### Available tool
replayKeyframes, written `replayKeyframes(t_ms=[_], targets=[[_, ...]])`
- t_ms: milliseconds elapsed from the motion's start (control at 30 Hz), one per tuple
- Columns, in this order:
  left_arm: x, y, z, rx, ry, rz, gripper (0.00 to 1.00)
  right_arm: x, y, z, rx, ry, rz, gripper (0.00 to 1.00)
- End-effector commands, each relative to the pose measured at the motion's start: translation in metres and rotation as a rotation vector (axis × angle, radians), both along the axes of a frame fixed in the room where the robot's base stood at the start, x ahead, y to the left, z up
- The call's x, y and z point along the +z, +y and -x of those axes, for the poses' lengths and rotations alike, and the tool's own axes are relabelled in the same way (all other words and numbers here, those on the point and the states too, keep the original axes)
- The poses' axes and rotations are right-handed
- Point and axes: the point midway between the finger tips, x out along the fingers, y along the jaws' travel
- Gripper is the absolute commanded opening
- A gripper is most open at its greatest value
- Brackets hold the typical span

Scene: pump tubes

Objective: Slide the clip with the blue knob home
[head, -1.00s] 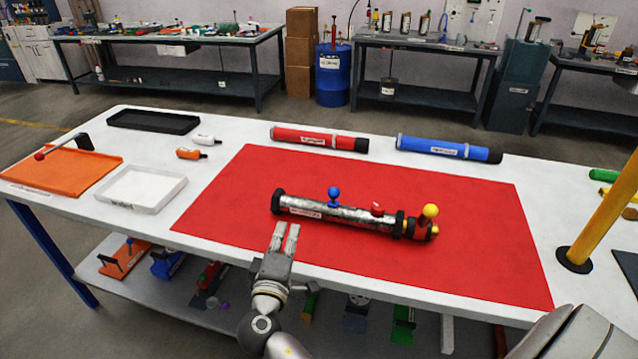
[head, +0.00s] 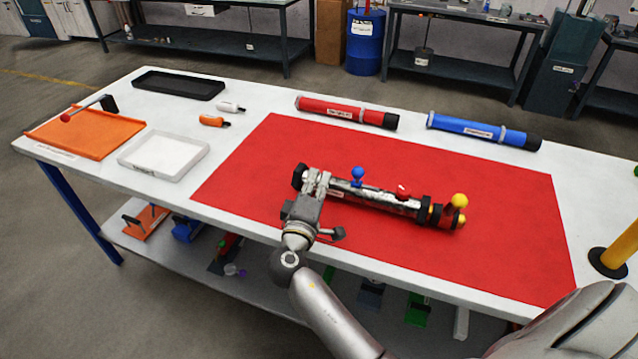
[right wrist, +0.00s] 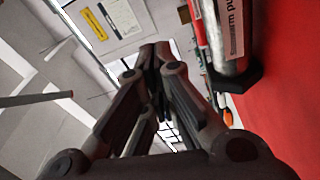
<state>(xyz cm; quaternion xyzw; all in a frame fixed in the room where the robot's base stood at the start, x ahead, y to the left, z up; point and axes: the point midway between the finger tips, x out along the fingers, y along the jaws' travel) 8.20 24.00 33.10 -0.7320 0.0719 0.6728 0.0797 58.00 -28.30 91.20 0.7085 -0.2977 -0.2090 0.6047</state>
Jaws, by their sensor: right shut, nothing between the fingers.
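The pump tube (head: 383,198) is a silver cylinder with dark ends, lying across the red mat (head: 280,228). The clip's blue knob (head: 357,175) stands up from the tube, left of its middle. A red knob (head: 403,190) and a yellow knob (head: 459,201) sit further right. My right gripper (head: 317,180) is shut and empty. In the head view its fingertips overlap the tube's left part, left of the blue knob; I cannot tell whether they touch. In the right wrist view the shut fingers (right wrist: 155,55) show beside the tube's labelled end (right wrist: 227,40). My left gripper is out of view.
A red tube (head: 345,112) and a blue tube (head: 482,130) lie behind the mat. A white tray (head: 128,159), an orange tray (head: 50,140) and a black tray (head: 178,85) are at the left. A yellow post (head: 625,245) stands at the right.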

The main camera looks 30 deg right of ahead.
Motion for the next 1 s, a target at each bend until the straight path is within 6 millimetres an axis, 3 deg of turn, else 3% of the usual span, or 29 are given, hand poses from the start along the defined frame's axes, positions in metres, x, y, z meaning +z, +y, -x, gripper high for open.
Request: replayKeyframes(t_ms=[267, 567, 1000], targets=[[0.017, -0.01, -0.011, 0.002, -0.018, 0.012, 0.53, 0.008, -0.042, -0.045, -0.002, 0.0, 0.002, 0.0], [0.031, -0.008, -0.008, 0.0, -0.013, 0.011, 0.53, -0.002, -0.058, -0.013, 0.0, 0.001, 0.001, 0.0], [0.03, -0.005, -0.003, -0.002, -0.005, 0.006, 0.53, -0.004, -0.06, -0.009, 0.0, 0.001, 0.001, 0.0]])
